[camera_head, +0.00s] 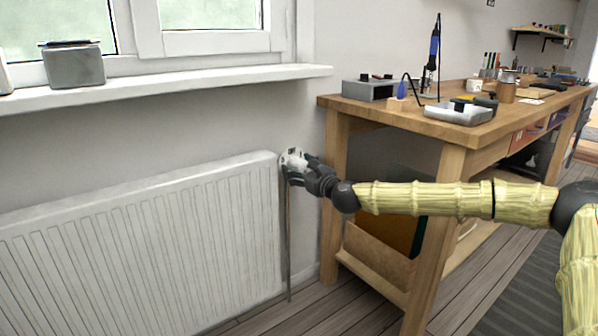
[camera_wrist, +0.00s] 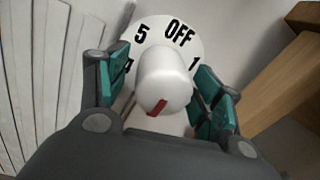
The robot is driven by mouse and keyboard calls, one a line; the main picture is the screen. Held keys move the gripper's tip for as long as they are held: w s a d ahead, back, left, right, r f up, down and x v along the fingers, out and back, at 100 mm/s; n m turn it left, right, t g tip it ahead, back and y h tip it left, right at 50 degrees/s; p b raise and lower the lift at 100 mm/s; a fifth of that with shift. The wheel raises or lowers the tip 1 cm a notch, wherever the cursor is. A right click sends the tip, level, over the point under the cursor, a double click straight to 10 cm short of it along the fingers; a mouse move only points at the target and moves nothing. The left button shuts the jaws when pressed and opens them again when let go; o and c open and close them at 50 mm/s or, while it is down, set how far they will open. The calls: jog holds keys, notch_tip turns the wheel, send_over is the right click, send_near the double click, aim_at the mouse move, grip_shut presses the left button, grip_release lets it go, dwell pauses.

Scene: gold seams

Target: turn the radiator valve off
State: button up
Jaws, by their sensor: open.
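The radiator valve (camera_head: 293,157) is white and sits at the top right corner of the white radiator (camera_head: 140,235). In the wrist view its round white knob (camera_wrist: 163,80) stands in front of a dial plate (camera_wrist: 158,27) marked OFF, 1, 4 and 5; the other marks are hidden. A red mark on the knob points down and slightly left, away from OFF. My gripper (camera_wrist: 160,88) is open, with its green-padded fingers on either side of the knob and gaps visible. In the head view my gripper (camera_head: 300,172) is at the valve and partly covers it.
A wooden workbench (camera_head: 410,115) stands close on the right, its leg near my gripper. The window sill (camera_head: 180,84) juts out above the radiator and bears a grey box (camera_head: 74,67). A thin pipe (camera_head: 289,240) runs down below the valve.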

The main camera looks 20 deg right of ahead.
jog(key=shift+w, duration=0.1)
jog(key=shift+c, duration=0.2)
jog(key=c, duration=1)
